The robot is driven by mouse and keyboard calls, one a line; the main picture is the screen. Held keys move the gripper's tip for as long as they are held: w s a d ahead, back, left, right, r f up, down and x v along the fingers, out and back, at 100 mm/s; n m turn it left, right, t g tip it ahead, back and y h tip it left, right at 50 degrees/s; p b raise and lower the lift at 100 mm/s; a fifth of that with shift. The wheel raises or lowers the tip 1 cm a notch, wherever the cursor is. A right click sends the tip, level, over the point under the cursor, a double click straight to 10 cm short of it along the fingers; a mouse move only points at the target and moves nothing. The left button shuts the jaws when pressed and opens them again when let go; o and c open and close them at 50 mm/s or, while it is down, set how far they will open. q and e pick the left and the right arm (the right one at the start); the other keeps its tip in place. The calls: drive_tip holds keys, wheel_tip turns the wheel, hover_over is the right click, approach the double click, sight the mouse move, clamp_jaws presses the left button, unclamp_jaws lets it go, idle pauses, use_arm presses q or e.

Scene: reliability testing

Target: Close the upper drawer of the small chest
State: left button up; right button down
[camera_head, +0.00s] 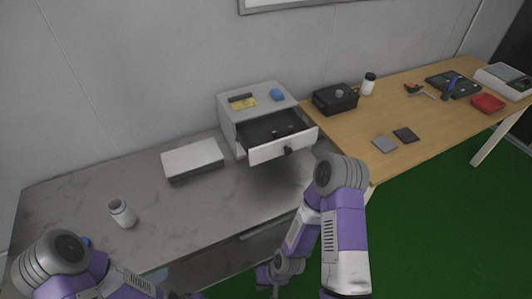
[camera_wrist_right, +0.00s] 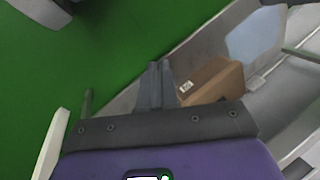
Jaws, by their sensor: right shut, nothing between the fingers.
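The small white chest (camera_head: 229,135) stands on the grey workbench against the wall. Its upper drawer (camera_head: 265,152) is pulled out toward me, with a dark knob on its front and a few small dark and red items inside. My right arm reaches down in front of the bench, to the right of and below the drawer. My right gripper (camera_wrist_right: 155,88) is shut and empty in the right wrist view, apart from the drawer. In the head view it is low and barely shows. My left arm is at the bottom left; its gripper is not visible.
A pale flat box (camera_head: 192,158) and a white cup (camera_head: 122,213) stand on the grey bench. The wooden table (camera_head: 365,128) at right holds a black case (camera_head: 336,98) and tools. A cardboard box (camera_wrist_right: 213,80) lies near the right gripper. Green floor is open at right.

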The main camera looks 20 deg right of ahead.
drive_tip(key=w+d+r+m+t+p, duration=0.6)
drive_tip(key=w+d+r, duration=0.4)
drive_tip(key=w+r, duration=0.3)
drive_tip(key=w+d+r+m+t+h+p, duration=0.25)
drive_tip(key=d+r+m+t, duration=0.35)
drive_tip(key=d+r, duration=1)
drive_tip(key=w+a+f+b, duration=0.1)
drive_tip(key=w+b, duration=0.2)
drive_tip(key=w, duration=0.3)
drive_tip(key=w+a+f+m+b, duration=0.1)
drive_tip(key=w+a+b, duration=0.1)
drive_tip(key=w, duration=0.4)
drive_tip(key=shift+w+f+g+b, duration=0.15)
drive_tip(key=shift+f+g+b, duration=0.25)
drive_tip(key=shift+b, duration=0.3)
drive_tip(key=shift+a, duration=0.1)
